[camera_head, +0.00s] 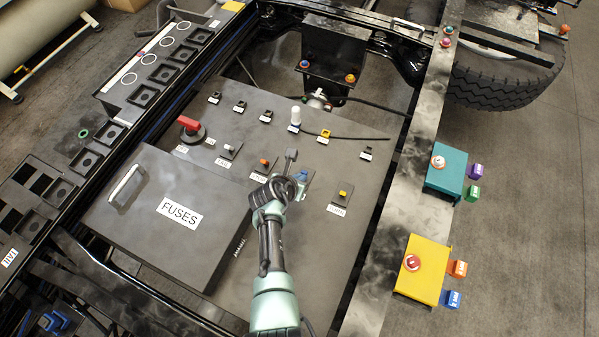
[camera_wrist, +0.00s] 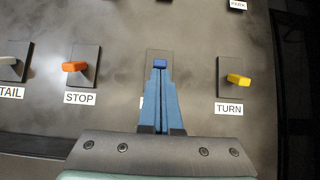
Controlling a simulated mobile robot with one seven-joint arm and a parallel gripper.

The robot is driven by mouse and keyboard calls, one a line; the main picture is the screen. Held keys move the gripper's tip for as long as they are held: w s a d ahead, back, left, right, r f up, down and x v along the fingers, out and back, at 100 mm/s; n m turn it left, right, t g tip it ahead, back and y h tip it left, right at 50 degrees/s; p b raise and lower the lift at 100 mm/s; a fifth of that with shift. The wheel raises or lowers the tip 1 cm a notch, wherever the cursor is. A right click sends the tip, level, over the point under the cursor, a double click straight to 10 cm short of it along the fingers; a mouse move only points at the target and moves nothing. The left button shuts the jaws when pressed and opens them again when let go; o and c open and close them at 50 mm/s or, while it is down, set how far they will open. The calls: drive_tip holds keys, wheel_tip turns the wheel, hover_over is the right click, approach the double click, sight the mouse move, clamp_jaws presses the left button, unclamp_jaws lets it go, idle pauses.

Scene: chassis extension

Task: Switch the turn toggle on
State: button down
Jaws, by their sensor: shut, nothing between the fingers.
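The turn toggle (camera_wrist: 238,79) is a yellow lever on a dark plate above the label TURN, right of my gripper in the wrist view. Its lever leans to the right there. In the head view the yellow toggle (camera_head: 343,194) sits on the dark panel, right of and below my gripper (camera_head: 302,178). My gripper's blue fingers (camera_wrist: 160,75) are shut and empty. They point at a bright blue tip (camera_wrist: 160,63) on another plate, between STOP and TURN. I cannot tell whether they touch it. The label under that plate is mostly hidden by the fingers.
A FUSES box (camera_head: 160,215) and a red rotary switch (camera_head: 190,127) are on the panel's left. Bare panel lies between the blue tip's plate and TURN.

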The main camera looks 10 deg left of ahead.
drive_tip(key=shift+w+d, duration=0.1)
drive_tip(key=shift+w, duration=0.05)
drive_tip(key=shift+r, duration=0.15)
drive_tip(key=shift+r+p, duration=0.75)
drive_tip(key=shift+p, duration=0.1)
